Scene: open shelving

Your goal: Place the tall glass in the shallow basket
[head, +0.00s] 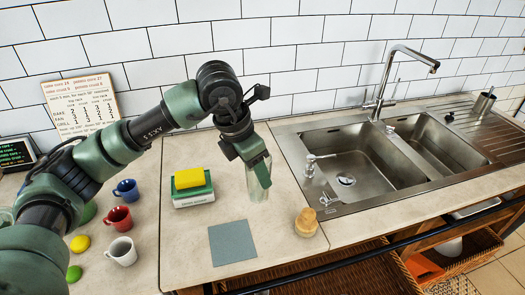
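My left gripper (259,172) reaches in from the left and points down over the counter. It is shut on a tall clear glass (258,188), which hangs roughly upright between the fingers. The fingers cover part of the glass. The glass appears to be above the counter, behind the grey-blue square mat. Woven baskets show below the counter's front edge: a wide one (330,275) at the bottom middle and one (480,252) at the lower right. I cannot tell which is the shallow one. My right gripper is out of view.
Blue (127,190), red (118,218) and white (122,251) mugs stand at left. The mat (232,243) lies flat.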

